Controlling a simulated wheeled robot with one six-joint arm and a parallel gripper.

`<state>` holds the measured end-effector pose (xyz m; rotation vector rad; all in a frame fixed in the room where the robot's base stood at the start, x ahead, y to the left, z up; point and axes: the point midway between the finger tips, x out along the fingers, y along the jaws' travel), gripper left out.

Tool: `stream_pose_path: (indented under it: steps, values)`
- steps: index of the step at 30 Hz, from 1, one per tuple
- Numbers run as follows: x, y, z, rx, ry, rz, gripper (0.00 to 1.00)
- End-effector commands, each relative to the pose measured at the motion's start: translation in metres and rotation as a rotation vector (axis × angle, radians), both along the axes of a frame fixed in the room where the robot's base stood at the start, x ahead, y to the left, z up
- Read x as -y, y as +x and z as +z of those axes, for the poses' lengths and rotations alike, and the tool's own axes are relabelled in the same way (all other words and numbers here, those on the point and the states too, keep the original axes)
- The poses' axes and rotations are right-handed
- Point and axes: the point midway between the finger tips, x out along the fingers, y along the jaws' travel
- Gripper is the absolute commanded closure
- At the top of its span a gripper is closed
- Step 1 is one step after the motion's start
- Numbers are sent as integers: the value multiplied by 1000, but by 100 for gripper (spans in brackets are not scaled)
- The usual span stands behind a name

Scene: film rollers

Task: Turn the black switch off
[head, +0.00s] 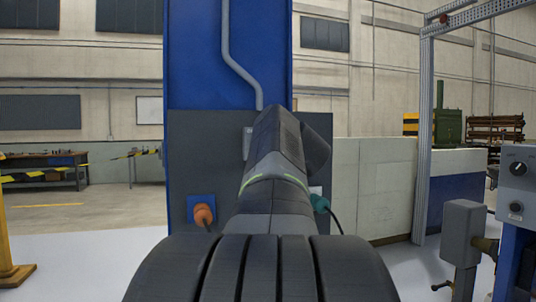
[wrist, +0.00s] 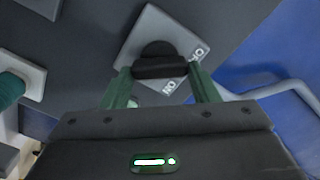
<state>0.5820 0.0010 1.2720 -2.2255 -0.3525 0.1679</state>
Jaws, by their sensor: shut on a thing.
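The black switch (wrist: 158,60) is a dark knob with a bar handle on a light grey square plate (wrist: 143,30) in the wrist view. White lettering shows on the plate below and right of the knob, turned over and partly covered. My gripper (wrist: 162,75) has two green fingers, one on each side of the bar handle, and is shut on it. In the head view my arm covers the switch and the gripper; a bit of a small grey plate (head: 247,143) shows left of the arm.
The plate sits on a dark grey panel (head: 195,130) on a blue column (head: 195,60). An orange plug (head: 203,214) is low left and a teal plug (head: 320,203) low right, also in the wrist view (wrist: 10,88). A control box (head: 517,170) stands far right.

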Motion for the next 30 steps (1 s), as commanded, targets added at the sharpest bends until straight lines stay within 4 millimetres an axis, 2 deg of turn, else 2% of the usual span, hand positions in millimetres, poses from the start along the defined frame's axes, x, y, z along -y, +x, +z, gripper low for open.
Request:
stream_pose_path:
  steps: [9, 24, 25, 28, 30]
  values:
    - [0, 0, -2, 30, -103, 1, 68]
    - [0, 0, -1, 36, -121, 1, 68]
    - [0, 0, -1, 36, -121, 1, 44]
    - [0, 0, -1, 36, -120, 0, 24]
    - [0, 0, -1, 37, -120, 1, 24]
